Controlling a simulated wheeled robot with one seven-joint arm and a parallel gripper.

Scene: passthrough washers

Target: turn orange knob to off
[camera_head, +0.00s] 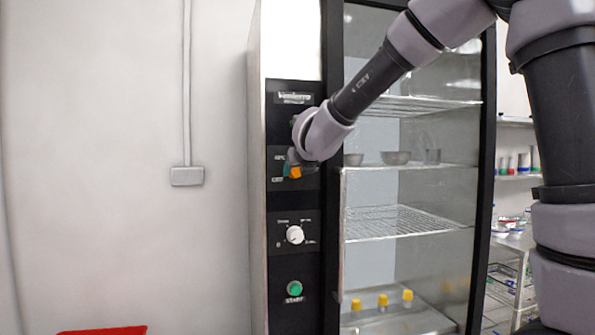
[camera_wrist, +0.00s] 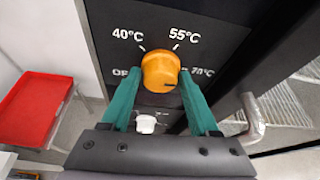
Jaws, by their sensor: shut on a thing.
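The orange knob (camera_wrist: 160,66) is on the black control panel (camera_wrist: 225,45), with labels 40°C, 55°C and 70°C and a partly hidden "OF…" label at left. A dark mark on the knob's right side points toward 70°C. My gripper (camera_wrist: 160,78) has its two teal fingers on either side of the knob, shut on it. In the head view, the orange knob (camera_head: 296,172) shows small beside a teal finger of my gripper (camera_head: 289,170); my wrist hides much of the panel around it.
Below are a white knob (camera_head: 295,235) and a green start button (camera_head: 294,288). The glass door's vertical handle (camera_head: 342,235) stands close to the right of the panel. A red tray (camera_wrist: 42,108) lies lower left. The wall side at left is open.

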